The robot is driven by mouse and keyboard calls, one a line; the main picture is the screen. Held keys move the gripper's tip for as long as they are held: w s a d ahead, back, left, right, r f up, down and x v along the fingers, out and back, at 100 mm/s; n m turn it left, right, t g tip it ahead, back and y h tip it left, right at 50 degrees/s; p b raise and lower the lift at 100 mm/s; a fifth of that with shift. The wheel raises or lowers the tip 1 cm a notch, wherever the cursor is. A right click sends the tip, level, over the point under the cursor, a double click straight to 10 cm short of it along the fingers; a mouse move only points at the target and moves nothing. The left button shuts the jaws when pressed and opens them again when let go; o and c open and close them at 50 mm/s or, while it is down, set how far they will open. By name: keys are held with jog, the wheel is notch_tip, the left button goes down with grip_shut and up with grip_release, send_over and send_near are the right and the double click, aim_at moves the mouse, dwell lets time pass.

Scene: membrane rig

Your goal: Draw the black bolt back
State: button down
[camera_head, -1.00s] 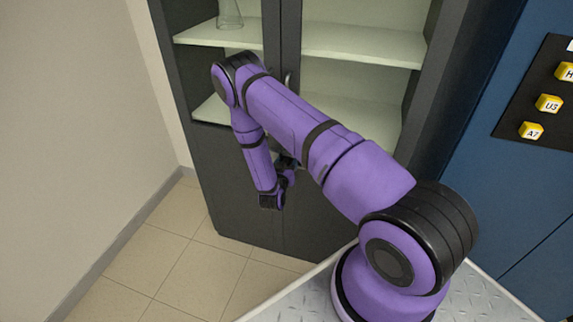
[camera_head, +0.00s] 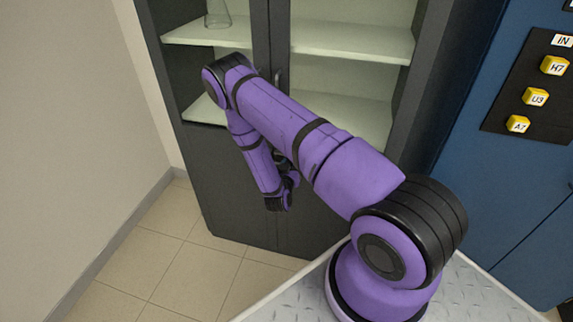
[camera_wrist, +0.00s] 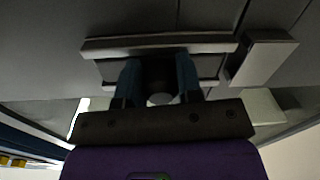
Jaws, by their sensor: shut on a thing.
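In the wrist view, the black bolt (camera_wrist: 158,75) shows as a dark piece between my two blue-grey fingers, with a pale round end facing the camera. My gripper (camera_wrist: 158,68) is shut on it, one finger on each side. A flat grey bar (camera_wrist: 160,45) runs across behind the fingertips, and a separate grey block (camera_wrist: 263,60) sits to the right of it on the dark cabinet face. In the head view, my wrist hangs low before the cabinet's lower doors. There my fingertips and the bolt are hidden behind my arm.
The dark cabinet (camera_head: 232,190) has open-looking or glazed upper shelves (camera_head: 350,42) with a glass flask (camera_head: 217,15) at upper left. A blue panel with yellow buttons (camera_head: 537,97) stands at right. A wall is close at left; tiled floor (camera_head: 150,265) is clear.

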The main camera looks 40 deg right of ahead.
jog(key=shift+s+d, duration=0.15)
jog(key=shift+d, duration=0.05)
jog(key=c, duration=0.8)
grip_release()
jog(key=v, duration=1.1)
